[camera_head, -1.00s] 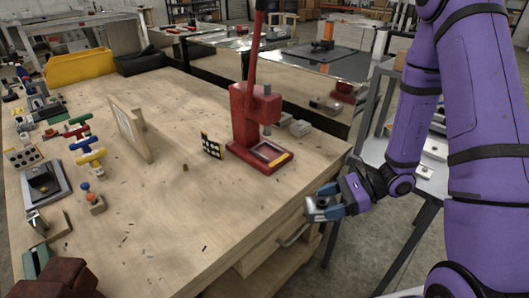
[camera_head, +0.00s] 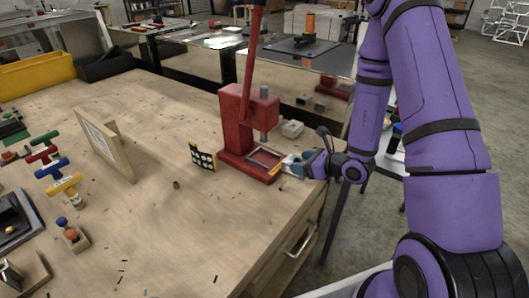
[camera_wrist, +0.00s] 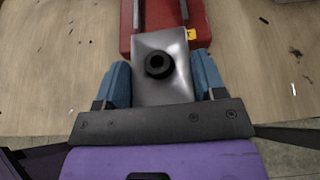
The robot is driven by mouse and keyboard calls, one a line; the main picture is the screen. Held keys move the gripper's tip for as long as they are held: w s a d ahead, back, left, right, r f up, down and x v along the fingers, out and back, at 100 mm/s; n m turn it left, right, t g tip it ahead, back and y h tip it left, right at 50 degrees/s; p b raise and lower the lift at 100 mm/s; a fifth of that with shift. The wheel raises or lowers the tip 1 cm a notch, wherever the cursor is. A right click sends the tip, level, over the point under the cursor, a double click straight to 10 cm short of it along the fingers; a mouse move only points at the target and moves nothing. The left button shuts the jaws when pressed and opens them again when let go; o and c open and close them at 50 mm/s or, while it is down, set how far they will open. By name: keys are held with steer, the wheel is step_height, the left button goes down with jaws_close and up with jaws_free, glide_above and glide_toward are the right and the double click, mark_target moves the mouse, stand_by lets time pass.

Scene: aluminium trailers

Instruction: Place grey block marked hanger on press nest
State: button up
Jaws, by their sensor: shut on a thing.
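The red press (camera_head: 238,125) stands on the wooden bench near its right edge. Its nest (camera_head: 265,158) is a framed area on the front of the base. My gripper (camera_head: 293,165) is at the front right edge of that base. In the wrist view its blue fingers (camera_wrist: 163,88) are shut on a grey block (camera_wrist: 150,42) with a dark round hole or boss on top. The block's far end overlaps the near part of the red base (camera_wrist: 198,20). I cannot read a marking on the block, nor tell whether it touches the nest.
A checkered card (camera_head: 203,157) stands just left of the press. Light grey blocks (camera_head: 291,128) lie behind it to the right. A wooden frame (camera_head: 108,150) and coloured T-handles (camera_head: 55,168) are further left. The bench middle is mostly clear.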

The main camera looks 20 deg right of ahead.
steer(key=w+a, duration=0.2)
steer(key=w, duration=0.1)
steer(key=w+a, duration=0.3)
steer(key=w, duration=0.1)
steer(key=w+a, duration=0.3)
steer(key=w, duration=0.1)
steer(key=shift+f, duration=0.7)
steer(key=shift+f, duration=0.15)
steer(key=o, duration=1.2)
